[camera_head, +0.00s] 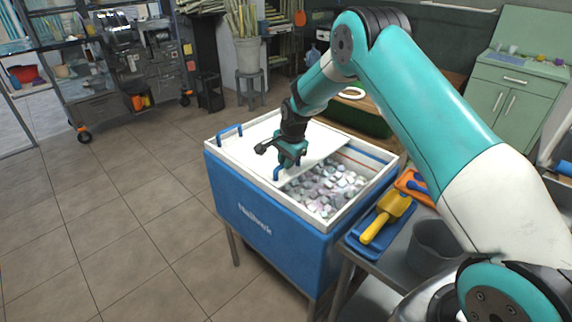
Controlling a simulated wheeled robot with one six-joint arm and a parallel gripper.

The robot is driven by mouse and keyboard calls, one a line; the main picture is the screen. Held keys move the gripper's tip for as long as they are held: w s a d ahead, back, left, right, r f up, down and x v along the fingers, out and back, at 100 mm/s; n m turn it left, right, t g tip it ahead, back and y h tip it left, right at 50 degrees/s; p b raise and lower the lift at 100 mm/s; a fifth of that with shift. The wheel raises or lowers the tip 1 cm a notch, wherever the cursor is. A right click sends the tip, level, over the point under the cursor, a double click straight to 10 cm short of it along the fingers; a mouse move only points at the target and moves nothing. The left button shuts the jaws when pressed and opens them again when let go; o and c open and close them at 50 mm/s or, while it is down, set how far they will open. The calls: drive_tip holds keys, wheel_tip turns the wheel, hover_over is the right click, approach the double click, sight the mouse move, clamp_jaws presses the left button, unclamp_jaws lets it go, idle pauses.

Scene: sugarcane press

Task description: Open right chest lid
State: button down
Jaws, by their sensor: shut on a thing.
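The blue ice chest (255,215) has a white rim and stands on legs in the middle of the view. Its white top panels cover the left part, and the right part is uncovered, showing ice cubes (325,188) inside. My gripper (284,170) points down at the right edge of the white right lid (322,143). It is shut on the blue lid handle (277,174), which the fingers partly hide. Another blue handle (229,131) stands at the left end of the chest. The seam between the two lids is hard to make out.
A side table to the right of the chest holds a yellow scoop (386,217) on a blue tray and a dark grey bin (433,248). The tiled floor (110,225) at left is clear.

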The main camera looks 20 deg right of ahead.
drive_tip(key=shift+w+r, duration=0.1)
drive_tip(key=shift+w, duration=0.05)
drive_tip(key=c, duration=1.1)
unclamp_jaws()
drive_tip(key=s+d+r+b, duration=0.1)
drive_tip(key=s+r, duration=0.2)
drive_tip(key=r, duration=1.4)
drive_tip(key=shift+d+b, duration=0.15)
drive_tip(key=shift+b, duration=0.25)
drive_tip(key=shift+s, duration=0.1)
drive_tip(key=s+a+r+n+y, duration=0.1)
drive_tip(key=s+a+r+n, duration=0.2)
drive_tip(key=s+a+n, duration=0.35)
drive_tip(key=s+a+r+n+y, duration=0.1)
drive_tip(key=s+a+r+n, duration=0.25)
drive_tip(key=s, duration=0.55)
drive_tip(key=s+a+n+g, duration=0.1)
drive_tip(key=s+n, duration=0.4)
drive_tip(key=s, duration=0.6)
drive_tip(key=s+a+n+g+y, duration=0.1)
drive_tip(key=s+a+n, duration=0.3)
drive_tip(key=s, duration=0.7)
drive_tip(key=shift+s+a+f+n, duration=0.2)
drive_tip(key=shift+f+n, duration=0.1)
drive_tip(key=shift+n, duration=0.6)
